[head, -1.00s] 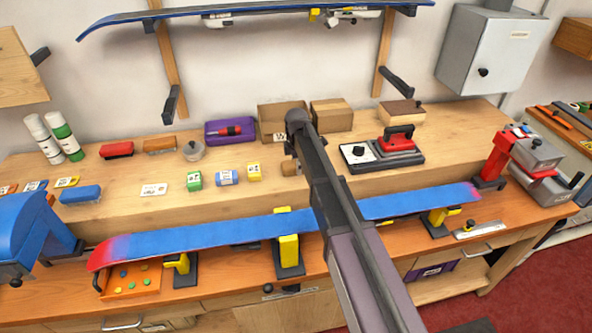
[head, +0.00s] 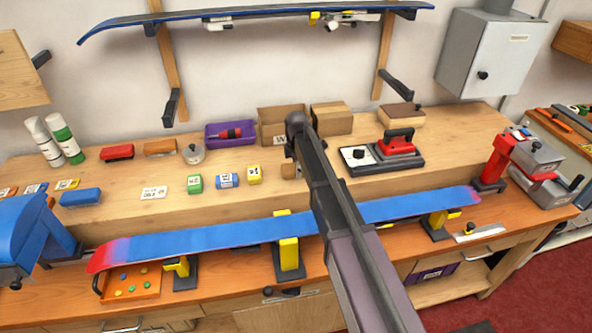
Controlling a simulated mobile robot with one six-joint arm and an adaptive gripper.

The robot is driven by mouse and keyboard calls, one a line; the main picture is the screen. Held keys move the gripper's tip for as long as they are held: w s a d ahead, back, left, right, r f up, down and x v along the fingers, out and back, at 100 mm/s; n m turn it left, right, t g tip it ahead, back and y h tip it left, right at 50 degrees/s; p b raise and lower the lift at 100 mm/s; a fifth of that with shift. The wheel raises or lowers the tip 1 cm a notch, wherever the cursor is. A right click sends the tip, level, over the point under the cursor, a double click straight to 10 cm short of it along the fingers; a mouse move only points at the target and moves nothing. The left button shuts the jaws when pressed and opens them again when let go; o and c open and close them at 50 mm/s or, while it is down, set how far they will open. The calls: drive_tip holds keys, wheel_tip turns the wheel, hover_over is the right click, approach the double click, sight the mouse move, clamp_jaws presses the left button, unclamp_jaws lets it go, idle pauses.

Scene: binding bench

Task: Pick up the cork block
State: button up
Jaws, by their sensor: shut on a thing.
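The cork block (head: 288,171) is a small tan-brown block on the raised back shelf of the bench, just left of my arm in the head view. Its right side is hidden behind my arm. My gripper (head: 295,158) points down at the block and is mostly hidden by my own arm links. It is shut on the cork block. I cannot tell whether the block touches the shelf or is slightly raised.
An open cardboard box (head: 283,118) and a purple tray (head: 222,142) are behind. A red iron (head: 398,146) sits to the right.

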drive_tip(key=shift+r, duration=0.1)
wheel_tip(320, 180, up, 3)
drive_tip(key=p, duration=0.3)
drive_tip(key=shift+r, duration=0.1)
drive_tip(key=s+d+p, duration=0.1)
drive_tip(key=s+d, duration=0.1)
drive_tip(key=s, duration=0.5)
drive_tip(key=s+d+r+p, duration=0.1)
drive_tip(key=s+d, duration=0.2)
drive_tip(key=s, duration=0.5)
drive_tip(key=shift+d+r, duration=0.25)
drive_tip(key=shift+r, duration=0.05)
drive_tip(key=o, duration=0.5)
drive_tip(key=shift+c, duration=0.2)
drive_tip(key=c, duration=0.3)
drive_tip(key=shift+s, duration=0.15)
